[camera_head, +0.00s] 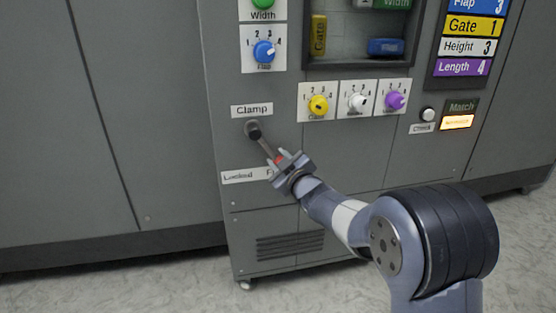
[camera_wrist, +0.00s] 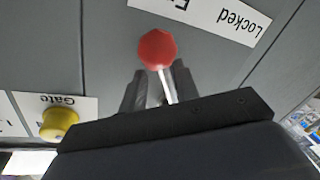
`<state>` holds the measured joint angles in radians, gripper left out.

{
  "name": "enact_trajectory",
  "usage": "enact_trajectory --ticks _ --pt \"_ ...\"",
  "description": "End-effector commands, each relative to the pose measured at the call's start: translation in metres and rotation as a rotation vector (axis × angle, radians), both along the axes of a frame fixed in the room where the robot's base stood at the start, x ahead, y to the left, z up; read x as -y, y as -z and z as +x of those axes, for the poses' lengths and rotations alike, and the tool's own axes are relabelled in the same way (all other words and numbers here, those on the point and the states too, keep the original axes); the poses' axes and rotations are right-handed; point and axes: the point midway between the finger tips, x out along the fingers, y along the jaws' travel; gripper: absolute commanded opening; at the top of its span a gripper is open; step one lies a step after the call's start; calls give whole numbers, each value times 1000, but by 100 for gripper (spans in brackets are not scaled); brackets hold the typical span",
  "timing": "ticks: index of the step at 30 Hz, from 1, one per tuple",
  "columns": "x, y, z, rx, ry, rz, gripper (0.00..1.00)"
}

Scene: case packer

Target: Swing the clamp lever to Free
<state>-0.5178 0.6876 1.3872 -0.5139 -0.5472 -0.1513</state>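The clamp lever (camera_head: 264,145) hangs from a dark round pivot (camera_head: 254,130) under the "Clamp" label (camera_head: 252,110). It slants down and right, with its red knob (camera_head: 279,159) towards the label beginning with "F" (camera_head: 269,173), right of "Locked" (camera_head: 238,177). My gripper (camera_head: 285,163) is at the lever's end, covering most of the "F" label. In the wrist view the red knob (camera_wrist: 158,49) shows just beyond the fingertips (camera_wrist: 160,80). The thin rod runs between the two fingers, with a gap showing on its left side. The fingers look apart, not closed on the rod.
Yellow (camera_head: 319,105), white (camera_head: 358,102) and purple (camera_head: 396,101) dials sit to the upper right. A blue dial (camera_head: 264,51) is above the lever. A check button (camera_head: 428,113) and lit lamp (camera_head: 457,122) are further right. Plain panel lies left and below.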

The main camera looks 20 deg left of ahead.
Motion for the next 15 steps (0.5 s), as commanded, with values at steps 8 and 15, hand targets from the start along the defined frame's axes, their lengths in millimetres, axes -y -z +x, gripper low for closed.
enact_trajectory --ticks 8,15 --pt "0 2 0 -1 -1 -1 36" --pt "11 -1 -12 0 -2 -1 36"
